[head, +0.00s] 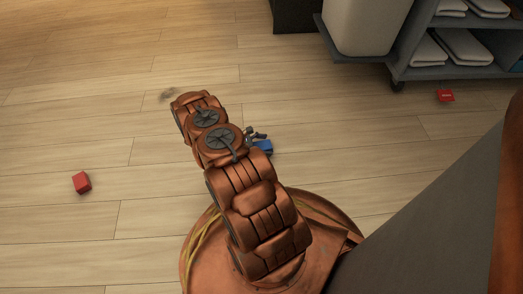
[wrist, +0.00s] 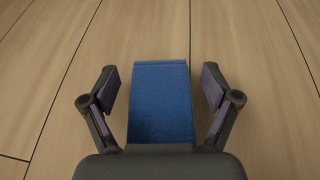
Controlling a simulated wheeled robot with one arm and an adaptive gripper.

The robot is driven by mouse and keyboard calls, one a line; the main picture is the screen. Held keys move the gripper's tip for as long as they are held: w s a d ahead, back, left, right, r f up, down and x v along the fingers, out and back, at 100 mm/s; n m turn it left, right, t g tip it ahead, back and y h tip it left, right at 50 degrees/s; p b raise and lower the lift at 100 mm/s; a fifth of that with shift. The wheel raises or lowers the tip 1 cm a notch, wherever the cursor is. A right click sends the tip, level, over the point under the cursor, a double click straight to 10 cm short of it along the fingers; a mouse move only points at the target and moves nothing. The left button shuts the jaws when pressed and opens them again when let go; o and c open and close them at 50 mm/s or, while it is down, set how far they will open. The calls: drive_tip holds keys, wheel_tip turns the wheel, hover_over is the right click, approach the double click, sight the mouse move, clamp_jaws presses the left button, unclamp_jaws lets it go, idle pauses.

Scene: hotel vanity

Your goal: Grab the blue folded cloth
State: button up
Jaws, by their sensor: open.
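The blue folded cloth (wrist: 160,100) lies on the wooden floor, in the middle of the wrist view. My gripper (wrist: 160,88) is open, with one finger to the left of the cloth and one to the right. Gaps show between the fingers and the cloth, and its near end is hidden by the gripper body. In the head view a small part of the blue cloth (head: 264,146) shows just right of my arm. My gripper (head: 256,134) is mostly hidden there behind the arm.
A red object (head: 82,182) lies on the floor at the left, and another red item (head: 445,96) at the right. A grey cart (head: 440,72) with folded white towels (head: 465,47) and a pale bin (head: 365,25) stand at the upper right. The floor around the cloth is clear.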

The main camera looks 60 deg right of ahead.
drive_tip(key=shift+s+d+f, duration=0.1)
drive_tip(key=shift+s+d, duration=0.1)
drive_tip(key=c, duration=1.1)
drive_tip(key=shift+c, duration=0.2)
